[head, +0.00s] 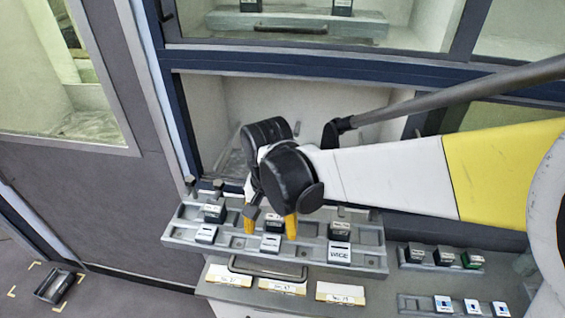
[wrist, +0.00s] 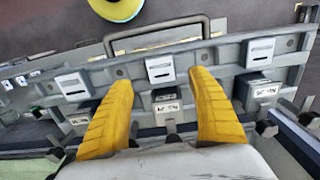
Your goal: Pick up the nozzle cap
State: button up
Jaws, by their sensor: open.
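Several small dark blocks with white labels stand on a grey rack (head: 375,262); the pictures do not show clearly which is the nozzle cap. My gripper (head: 270,224) is open and empty, with its yellow fingers pointing down over the rack's middle. A dark labelled block (head: 274,224) shows between the fingers in the head view, with a white card (head: 271,243) in front. In the wrist view my gripper (wrist: 160,80) straddles the middle labelled block (wrist: 167,106) and its white card (wrist: 160,69); I cannot tell whether either finger touches anything.
Similar blocks stand left (head: 213,212) and right (head: 341,230) on the rack. A rack handle (head: 268,275) and labels lie in front. A smaller tray with dark blocks (head: 443,257) is to the right. Window frames rise behind. A dark box (head: 54,286) sits on the floor.

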aim_at(271, 242)
notch_tip(271, 242, down, 5)
jog(key=shift+s+a+f, duration=0.1)
jog(key=c, duration=1.3)
